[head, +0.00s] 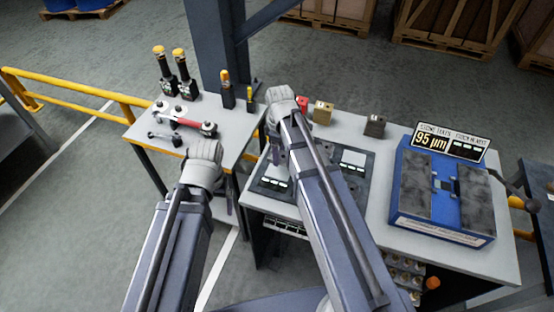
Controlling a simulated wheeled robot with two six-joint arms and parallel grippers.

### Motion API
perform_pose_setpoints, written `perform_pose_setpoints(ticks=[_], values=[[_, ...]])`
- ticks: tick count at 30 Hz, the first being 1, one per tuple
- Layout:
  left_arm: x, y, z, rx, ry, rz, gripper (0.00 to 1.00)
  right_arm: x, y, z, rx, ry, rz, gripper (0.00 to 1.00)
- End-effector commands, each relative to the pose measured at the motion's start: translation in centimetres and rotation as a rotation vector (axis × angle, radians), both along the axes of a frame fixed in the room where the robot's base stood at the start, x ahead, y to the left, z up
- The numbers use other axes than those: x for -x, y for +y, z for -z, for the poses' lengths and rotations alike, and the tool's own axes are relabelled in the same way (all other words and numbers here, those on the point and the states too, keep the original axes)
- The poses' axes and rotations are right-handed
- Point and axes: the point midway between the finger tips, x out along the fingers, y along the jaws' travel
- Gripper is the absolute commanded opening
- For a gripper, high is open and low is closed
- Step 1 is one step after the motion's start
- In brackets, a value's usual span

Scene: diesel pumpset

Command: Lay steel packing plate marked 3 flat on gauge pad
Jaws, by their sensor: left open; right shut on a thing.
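My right gripper (277,158) points down over the left part of a dark mat (318,182) on the right bench. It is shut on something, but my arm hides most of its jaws. A pale flat piece (275,174) shows just below it. I cannot tell whether it is held or lying on the mat. Another pale square piece (353,160) with dark marks lies on the mat's right part. No number 3 is readable, so I cannot tell which is the packing plate or the gauge pad. My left gripper (229,206) is open, pointing down beside the bench's left edge.
A blue case (440,229) with grey panels and a sign reading 95 µm (451,142) stands at the right. Red, yellow and dark blocks (322,113) line the back. The left table (217,115) holds tools (183,122). A yellow rail (70,85) runs behind.

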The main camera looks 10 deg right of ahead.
Motion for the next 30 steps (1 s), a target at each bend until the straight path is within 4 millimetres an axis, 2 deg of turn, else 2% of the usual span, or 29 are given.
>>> perform_pose_setpoints(ticks=[1, 2, 11, 17, 30], values=[[0.0, 0.0, 1.3, 0.000, 0.000, 0.000, 1.00, 0.0, 0.1, 1.3, 0.000, 0.000, 0.000, 0.00], [0.0, 0.0, 1.4, 0.000, 0.000, 0.000, 1.00, -0.1, 0.1, 1.4, 0.000, 0.000, 0.000, 0.00], [0.0, 0.0, 1.1, 0.000, 0.000, -0.001, 1.00, -0.1, 0.1, 1.1, 0.000, 0.000, 0.000, 0.00], [0.0, 0.0, 1.7, 0.000, 0.000, -0.001, 1.00, -0.1, 0.1, 1.7, 0.000, 0.000, 0.000, 0.00], [0.0, 0.0, 5.3, 0.000, 0.000, -0.001, 1.00, -0.1, 0.1, 5.3, 0.000, 0.000, 0.000, 0.00]])
